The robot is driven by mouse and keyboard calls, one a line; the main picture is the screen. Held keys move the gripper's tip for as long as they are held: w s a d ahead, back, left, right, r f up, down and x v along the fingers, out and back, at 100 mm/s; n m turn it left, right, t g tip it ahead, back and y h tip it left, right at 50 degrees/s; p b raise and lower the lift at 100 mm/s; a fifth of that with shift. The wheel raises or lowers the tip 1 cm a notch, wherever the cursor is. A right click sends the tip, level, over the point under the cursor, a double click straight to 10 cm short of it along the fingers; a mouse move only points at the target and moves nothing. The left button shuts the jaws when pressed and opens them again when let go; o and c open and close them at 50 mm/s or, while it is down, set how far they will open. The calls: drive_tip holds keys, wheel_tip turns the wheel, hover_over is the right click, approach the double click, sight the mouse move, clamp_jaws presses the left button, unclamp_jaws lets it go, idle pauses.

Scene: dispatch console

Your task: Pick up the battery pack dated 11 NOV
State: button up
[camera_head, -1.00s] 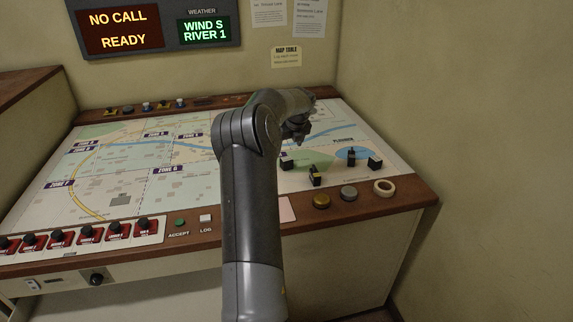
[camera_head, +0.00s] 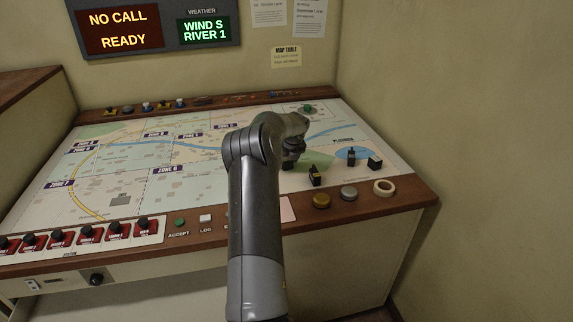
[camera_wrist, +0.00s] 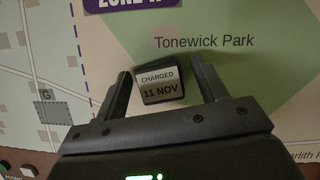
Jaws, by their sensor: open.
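The battery pack dated 11 NOV (camera_wrist: 159,86) is a small black block with a white label reading "CHARGED 11 NOV". In the wrist view it sits on the map's green park area, between the two fingertips of my open gripper (camera_wrist: 164,85). Gaps show on both sides, so the fingers are apart from it. In the head view my gripper (camera_head: 291,163) is low over the right part of the map and hides this pack. Other small dark blocks stand to the right: one with a yellowish label (camera_head: 315,176), one upright (camera_head: 351,157) and one at the right (camera_head: 375,163).
The map table (camera_head: 190,185) is mostly bare on its left. A brass disc (camera_head: 321,201), a silver disc (camera_head: 349,193) and a tape roll (camera_head: 384,187) lie along the front right edge. Red switches (camera_head: 60,239) line the front left. A wall (camera_head: 470,130) stands at the right.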

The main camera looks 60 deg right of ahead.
drive_tip(key=shift+c, duration=0.2)
drive_tip(key=c, duration=1.1)
drive_tip(key=shift+r, duration=0.15)
